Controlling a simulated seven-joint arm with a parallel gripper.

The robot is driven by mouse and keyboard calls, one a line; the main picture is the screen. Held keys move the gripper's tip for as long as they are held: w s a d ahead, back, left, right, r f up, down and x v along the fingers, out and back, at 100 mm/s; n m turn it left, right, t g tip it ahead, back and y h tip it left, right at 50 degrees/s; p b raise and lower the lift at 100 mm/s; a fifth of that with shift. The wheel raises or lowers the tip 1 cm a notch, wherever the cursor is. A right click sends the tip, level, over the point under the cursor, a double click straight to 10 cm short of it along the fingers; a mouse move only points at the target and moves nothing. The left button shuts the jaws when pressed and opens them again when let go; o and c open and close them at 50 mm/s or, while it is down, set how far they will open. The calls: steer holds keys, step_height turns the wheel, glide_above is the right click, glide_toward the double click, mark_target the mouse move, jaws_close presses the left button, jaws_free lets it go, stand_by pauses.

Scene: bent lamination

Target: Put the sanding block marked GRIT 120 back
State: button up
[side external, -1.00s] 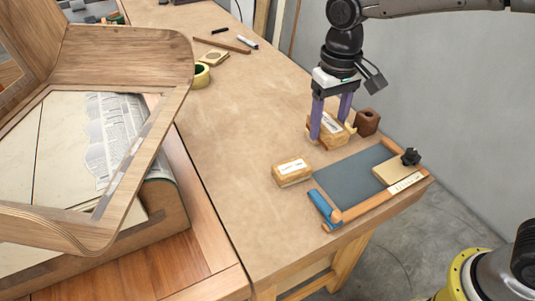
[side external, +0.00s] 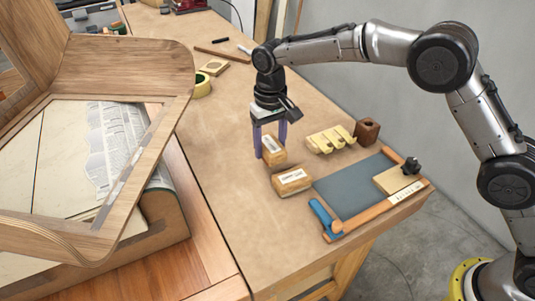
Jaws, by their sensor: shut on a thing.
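My gripper (side external: 270,150) is shut on a wooden-coloured block (side external: 274,155) with a white label, its purple fingers on either side. The held block is low over the bench; I cannot tell whether it touches it. A second similar block (side external: 292,182) with a white label lies just in front of it on the bench. The label print is too small to read, so I cannot tell which is marked GRIT 120. A pale yellow slotted rack (side external: 330,140) stands to the right of my gripper, and no block shows in it.
A brown block with a hole (side external: 367,131) stands right of the rack. A framed grey board (side external: 355,186) with a blue tool (side external: 325,216) and black knob (side external: 411,165) lies at front right. A bent wooden lamination (side external: 120,65) is at left. The bench middle is clear.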

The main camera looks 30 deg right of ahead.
mark_target(267, 142)
steer(key=shift+w+a+f, duration=0.1)
steer(key=shift+w+f, duration=0.2)
steer(key=shift+f, duration=0.05)
steer(key=shift+w+f, duration=0.1)
steer(key=shift+f, duration=1.55)
steer(key=o, duration=1.2)
steer(key=shift+f, duration=0.15)
step_height(267, 142, up, 12)
steer(key=shift+f, duration=0.1)
steer(key=shift+r, duration=0.3)
